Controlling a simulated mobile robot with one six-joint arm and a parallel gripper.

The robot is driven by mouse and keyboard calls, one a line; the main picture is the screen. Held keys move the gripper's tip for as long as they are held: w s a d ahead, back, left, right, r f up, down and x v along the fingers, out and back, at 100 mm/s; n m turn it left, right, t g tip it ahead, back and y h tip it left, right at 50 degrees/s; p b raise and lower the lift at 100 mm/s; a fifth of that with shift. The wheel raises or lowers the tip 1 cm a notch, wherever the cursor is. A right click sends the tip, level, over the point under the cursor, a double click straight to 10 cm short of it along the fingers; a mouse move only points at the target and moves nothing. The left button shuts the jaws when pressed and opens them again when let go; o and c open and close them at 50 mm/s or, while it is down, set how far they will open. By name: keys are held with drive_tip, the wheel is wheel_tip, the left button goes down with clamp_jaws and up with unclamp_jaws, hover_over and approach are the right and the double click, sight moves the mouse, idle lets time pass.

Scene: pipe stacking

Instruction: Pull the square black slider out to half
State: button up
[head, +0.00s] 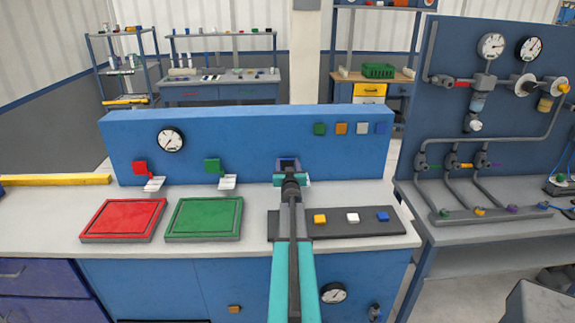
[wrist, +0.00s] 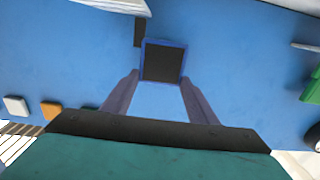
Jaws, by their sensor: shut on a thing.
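The square black slider (wrist: 162,62) shows in the wrist view as a dark square face with a blue rim on the blue panel (wrist: 235,65). My gripper (wrist: 161,76) has one finger at each side of it, the tips meeting its lower edges, and is shut on it. In the head view my gripper (head: 290,179) is at the front of the upright blue panel (head: 230,122), and the slider (head: 288,162) shows just above it, mostly hidden. How far the slider stands out from the panel cannot be told.
A red tray (head: 120,219) and a green tray (head: 204,218) lie on the bench left of my arm. A dark strip (head: 352,228) with orange, white and blue blocks lies right of it. Red (head: 140,167) and green (head: 212,165) parts sit on the panel.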

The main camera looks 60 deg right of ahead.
drive_tip(key=shift+b+v, duration=0.35)
drive_tip(key=shift+v, duration=1.15)
drive_tip(key=shift+s, duration=0.1)
drive_tip(key=o, duration=1.5)
drive_tip(key=shift+a, duration=0.2)
drive_tip(key=b+v, duration=0.2)
drive_tip(key=v, duration=1.1)
drive_tip(key=shift+b, duration=0.4)
